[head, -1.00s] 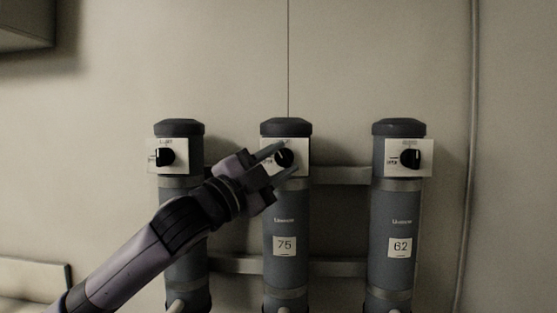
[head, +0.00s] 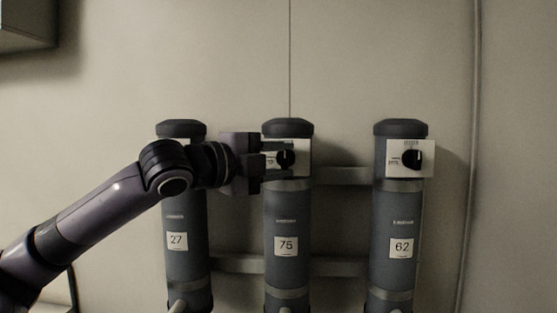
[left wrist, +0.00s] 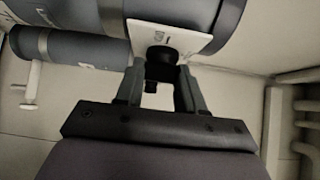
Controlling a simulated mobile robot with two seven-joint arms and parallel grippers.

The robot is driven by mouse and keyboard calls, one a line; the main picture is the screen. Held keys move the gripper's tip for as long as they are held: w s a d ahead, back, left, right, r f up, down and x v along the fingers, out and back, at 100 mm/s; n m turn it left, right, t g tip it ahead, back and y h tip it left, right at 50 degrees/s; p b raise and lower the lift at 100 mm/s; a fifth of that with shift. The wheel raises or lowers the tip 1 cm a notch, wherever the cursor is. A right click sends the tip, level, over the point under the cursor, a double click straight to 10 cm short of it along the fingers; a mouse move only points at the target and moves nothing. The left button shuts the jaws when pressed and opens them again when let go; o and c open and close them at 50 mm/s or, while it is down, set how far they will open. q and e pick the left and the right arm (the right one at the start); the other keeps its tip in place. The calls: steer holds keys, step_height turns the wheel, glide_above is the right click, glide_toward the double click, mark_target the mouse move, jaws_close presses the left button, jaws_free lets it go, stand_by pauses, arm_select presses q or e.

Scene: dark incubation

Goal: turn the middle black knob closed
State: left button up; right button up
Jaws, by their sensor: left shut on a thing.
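The middle black knob (head: 285,159) sits on a white plate (head: 303,152) near the top of the middle grey cylinder (head: 286,213), labelled 75. My left gripper (head: 281,160) reaches in from the left, level with the knob. It is shut on the middle knob, with one finger above it and one below it in the head view. In the left wrist view the knob (left wrist: 160,66) shows between the two fingers, in front of the white plate. The knob's exact angle is hard to read. My right gripper is not in view.
Two similar cylinders stand to either side, labelled 27 (head: 187,262) and 62 (head: 393,215). The right one has its own black knob (head: 412,159); my arm hides the left one's knob. A horizontal rail (head: 340,175) runs behind them. The wall above is clear.

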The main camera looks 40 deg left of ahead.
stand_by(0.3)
arm_select(q)
steer(key=o, duration=1)
steer(key=shift+a, duration=0.1)
steer(key=shift+o, duration=0.2)
steer(key=shift+s, duration=0.15)
steer(key=shift+s+b, duration=0.25)
steer(key=shift+b, duration=0.1)
steer(key=s+b, duration=0.2)
steer(key=s, duration=0.4)
steer(key=shift+s+a+b, duration=0.2)
steer(key=shift+a+b, duration=0.05)
steer(key=shift+b, duration=0.15)
